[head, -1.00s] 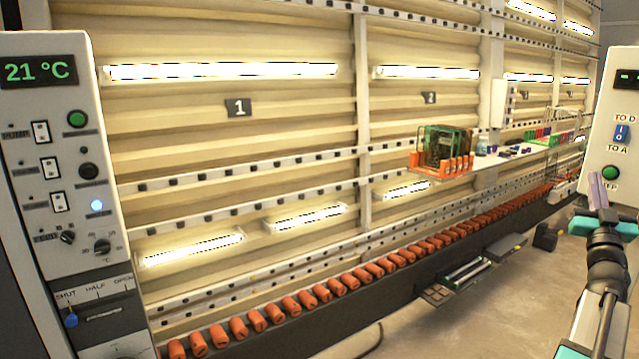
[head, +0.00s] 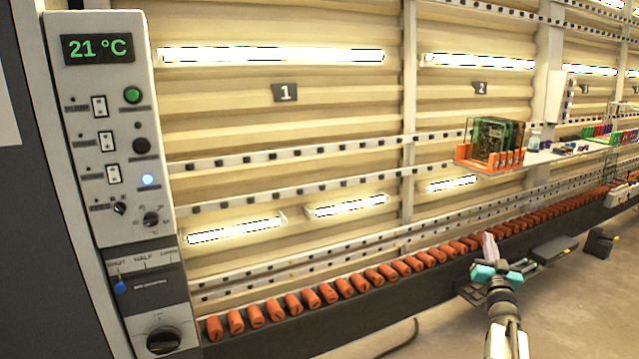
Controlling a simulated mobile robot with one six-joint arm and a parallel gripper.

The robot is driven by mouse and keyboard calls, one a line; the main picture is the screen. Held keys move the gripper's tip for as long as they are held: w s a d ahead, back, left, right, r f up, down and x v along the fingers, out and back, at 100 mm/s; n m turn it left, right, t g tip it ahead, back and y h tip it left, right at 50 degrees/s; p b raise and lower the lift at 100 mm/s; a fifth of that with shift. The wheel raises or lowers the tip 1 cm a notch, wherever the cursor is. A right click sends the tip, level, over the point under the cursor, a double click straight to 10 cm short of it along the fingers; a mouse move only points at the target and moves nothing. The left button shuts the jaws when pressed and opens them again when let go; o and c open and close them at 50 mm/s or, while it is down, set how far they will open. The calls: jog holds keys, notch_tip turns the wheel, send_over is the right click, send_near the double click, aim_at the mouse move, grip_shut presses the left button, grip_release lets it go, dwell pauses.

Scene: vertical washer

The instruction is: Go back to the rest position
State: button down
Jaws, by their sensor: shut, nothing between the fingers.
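My gripper (head: 490,247) is in the lower right of the head view, at the end of my raised arm. Its pale pinkish fingers are together and point up, with a teal part below them. No object shows between them. In the picture it overlaps the dark ledge under the row of orange-red cylinders (head: 345,287); I cannot tell the distance between them.
A control panel (head: 125,190) reading 21 °C stands at the left. A shelf (head: 565,154) with an orange rack of dark and green plates (head: 490,145) is at the right. Open floor (head: 575,310) lies at lower right. A lit slatted wall fills the back.

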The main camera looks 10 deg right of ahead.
jog(key=w+a+f+g+y+b, duration=0.1)
jog(key=w+a+f+g+y, duration=0.1)
jog(key=a+f, duration=0.85)
jog(key=w+a+f+g+y, duration=0.1)
jog(key=w+a+f+g, duration=0.15)
jog(key=a+f, duration=0.8)
jog(key=s+a+f+n+g+y+b, duration=0.15)
jog(key=s+a+f, duration=0.35)
jog(key=f, duration=0.8)
jog(key=s+a+f+g+y, duration=0.1)
jog(key=s+a+f+g, duration=0.2)
jog(key=a+f, duration=0.7)
jog(key=s+a+f+n+g+y, duration=0.1)
jog(key=s+a+f+g, duration=0.3)
jog(key=s+f, duration=0.65)
jog(key=s+a+f+n+g, duration=0.1)
jog(key=s+a+f+g, duration=0.3)
jog(key=s+f, duration=0.6)
jog(key=s+a+r+n+g, duration=0.1)
jog(key=s+g, duration=0.3)
jog(key=s, duration=0.7)
jog(key=s+a+r+n+g+y, duration=0.1)
jog(key=s+g, duration=0.3)
jog(key=s, duration=0.7)
jog(key=shift+s+a+n+g+b, duration=0.15)
jog(key=shift+a+n+g+b, duration=0.2)
jog(key=shift+a+n+g, duration=0.1)
